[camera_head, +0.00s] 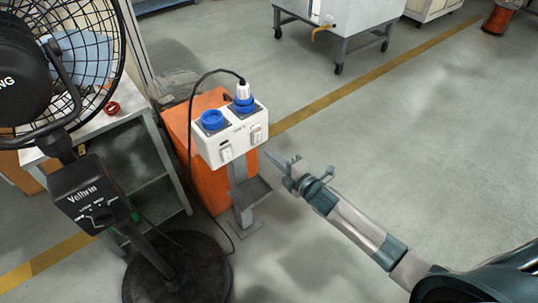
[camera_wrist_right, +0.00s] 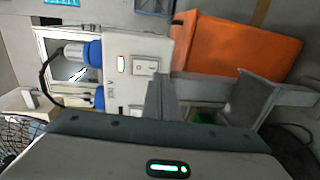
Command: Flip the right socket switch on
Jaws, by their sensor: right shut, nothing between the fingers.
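The white socket box (camera_head: 232,143) stands on a grey post and has two blue sockets. The right socket (camera_head: 243,103) holds a plug with a black cable; the left socket (camera_head: 212,120) is empty. The right switch (camera_head: 256,135) is on the front face below the plugged socket and also shows in the right wrist view (camera_wrist_right: 145,67). The left switch (camera_head: 226,153) is beside it. My right gripper (camera_head: 271,157) is shut and empty, just right of and below the right switch, seemingly apart from it. In the right wrist view its finger (camera_wrist_right: 160,100) covers part of the box. My left gripper is out of view.
A black fan (camera_head: 90,195) stands on a round base (camera_head: 178,270) at the left. An orange cabinet (camera_head: 205,180) is behind the post. A small grey shelf (camera_head: 252,190) juts out below the box.

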